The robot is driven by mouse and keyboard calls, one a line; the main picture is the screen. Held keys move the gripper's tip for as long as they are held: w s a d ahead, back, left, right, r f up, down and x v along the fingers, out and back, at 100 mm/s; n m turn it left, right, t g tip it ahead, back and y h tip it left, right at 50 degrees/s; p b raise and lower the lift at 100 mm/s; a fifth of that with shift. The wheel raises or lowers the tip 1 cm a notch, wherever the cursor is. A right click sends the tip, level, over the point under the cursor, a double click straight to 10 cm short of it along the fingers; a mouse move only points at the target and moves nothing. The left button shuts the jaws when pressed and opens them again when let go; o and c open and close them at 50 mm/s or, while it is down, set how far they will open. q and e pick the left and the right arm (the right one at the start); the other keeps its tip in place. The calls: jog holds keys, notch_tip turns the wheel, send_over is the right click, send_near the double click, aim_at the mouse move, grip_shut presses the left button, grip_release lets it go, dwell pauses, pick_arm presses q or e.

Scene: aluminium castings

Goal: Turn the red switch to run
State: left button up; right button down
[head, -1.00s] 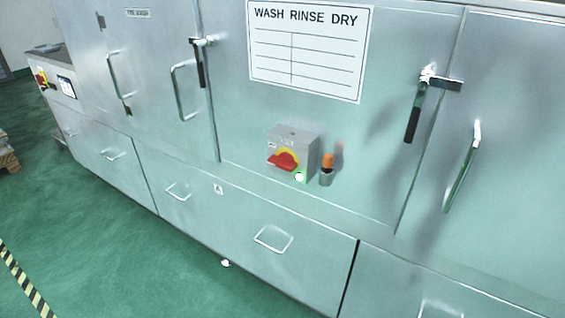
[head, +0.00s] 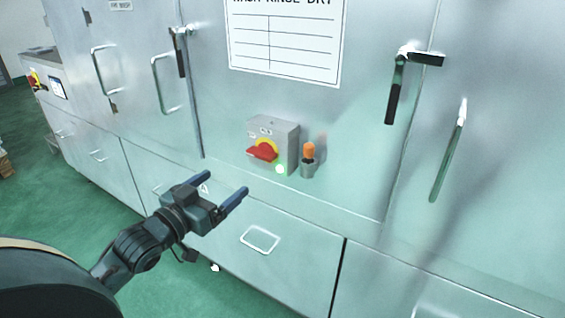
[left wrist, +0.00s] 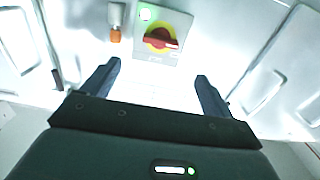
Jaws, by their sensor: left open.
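The red switch (head: 262,154) is a red rotary handle on a yellow disc, on the front of a grey box (head: 286,135) fixed to the metal cabinet. A lit lamp (head: 280,169) glows at the box's lower right. The red switch also shows in the left wrist view (left wrist: 160,40), ahead of the fingers and between their lines. My left gripper (head: 227,184) is open and empty, below and left of the switch, apart from it. The setting the handle points to is too small to read. My right gripper is not in view.
An orange-topped item in a grey holder (head: 308,162) sits just right of the switch box. Drawer handles (head: 260,240) and door levers (head: 397,90) stick out from the cabinet. A sign (head: 285,45) hangs above. Green floor (head: 60,200) is free at the left.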

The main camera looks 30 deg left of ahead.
aim_at(257, 157)
pick_arm(q)
jog(key=shift+o, duration=0.3)
jog(key=shift+w, duration=0.35)
jog(key=w, duration=1.2)
jog(key=shift+d+p, duration=0.3)
jog(key=shift+d, duration=0.1)
jog(key=c, duration=1)
